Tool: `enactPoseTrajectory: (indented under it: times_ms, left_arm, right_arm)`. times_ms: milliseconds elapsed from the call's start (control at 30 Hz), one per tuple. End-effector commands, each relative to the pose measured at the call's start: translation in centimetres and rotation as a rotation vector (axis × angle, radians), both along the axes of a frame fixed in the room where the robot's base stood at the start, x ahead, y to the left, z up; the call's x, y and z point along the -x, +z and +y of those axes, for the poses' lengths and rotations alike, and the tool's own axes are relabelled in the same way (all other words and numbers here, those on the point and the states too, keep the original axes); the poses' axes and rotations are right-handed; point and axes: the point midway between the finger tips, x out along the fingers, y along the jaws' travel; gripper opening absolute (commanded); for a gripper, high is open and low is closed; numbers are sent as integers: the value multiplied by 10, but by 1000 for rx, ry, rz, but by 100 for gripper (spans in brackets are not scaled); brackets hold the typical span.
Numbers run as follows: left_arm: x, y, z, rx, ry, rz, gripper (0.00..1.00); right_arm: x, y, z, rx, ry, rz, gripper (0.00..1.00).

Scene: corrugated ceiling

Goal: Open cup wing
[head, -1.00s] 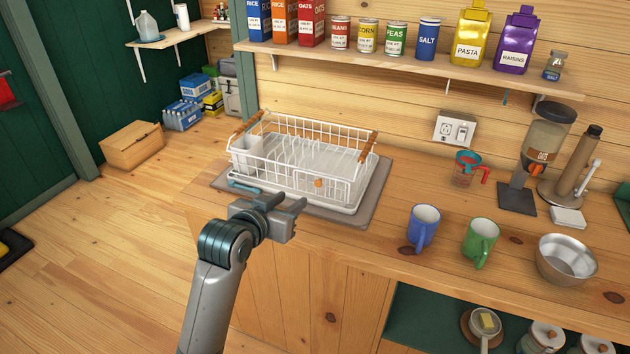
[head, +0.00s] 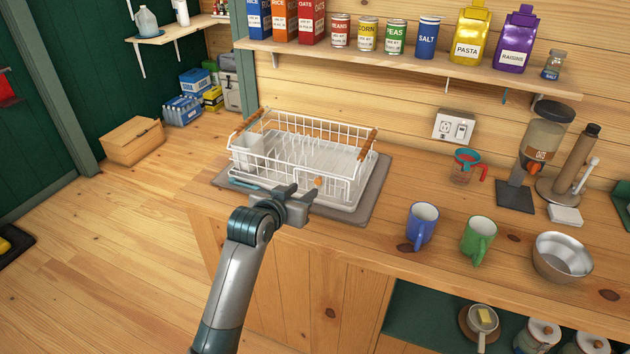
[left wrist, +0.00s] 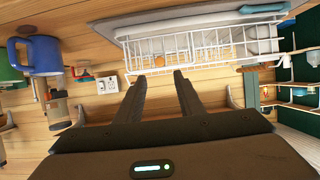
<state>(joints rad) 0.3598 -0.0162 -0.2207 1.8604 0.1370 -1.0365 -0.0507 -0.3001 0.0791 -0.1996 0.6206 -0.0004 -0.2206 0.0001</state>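The white wire dish rack (head: 270,150) stands on a grey mat (head: 375,195) on the wooden counter. Its front has a squarish wire panel with a small round wooden knob (head: 318,182), which I take for the cup wing; it appears upright against the rack's front. My left gripper (head: 302,191) is just in front of the rack, near the knob, and hides part of the lower front. In the left wrist view its two fingers (left wrist: 159,80) are apart with nothing between them, and the rack (left wrist: 200,45) is beyond. My right gripper is not in view.
A blue mug (head: 422,224) and a green mug (head: 478,240) stand right of the rack, with a metal bowl (head: 562,257) farther right. A teal item (head: 245,184) lies at the rack's front left. The counter between rack and blue mug is clear.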

Motion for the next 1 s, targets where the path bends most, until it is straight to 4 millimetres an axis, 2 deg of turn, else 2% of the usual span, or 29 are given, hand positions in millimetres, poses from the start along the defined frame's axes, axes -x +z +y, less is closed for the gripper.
enactPoseTrajectory:
  times_ms: [200, 600, 800, 1000]
  left_arm:
    - [-29, -11, -9, -1, 0, 2, 35]
    - [-73, -31, -24, -1, 0, 2, 35]
    - [-85, -37, -28, 0, 0, 1, 35]
    - [-89, -39, -29, 0, 0, 0, 35]
  right_arm:
    - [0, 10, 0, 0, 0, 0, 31]
    - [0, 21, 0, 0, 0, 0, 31]
    - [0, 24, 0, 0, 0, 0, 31]
    - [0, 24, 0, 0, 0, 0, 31]
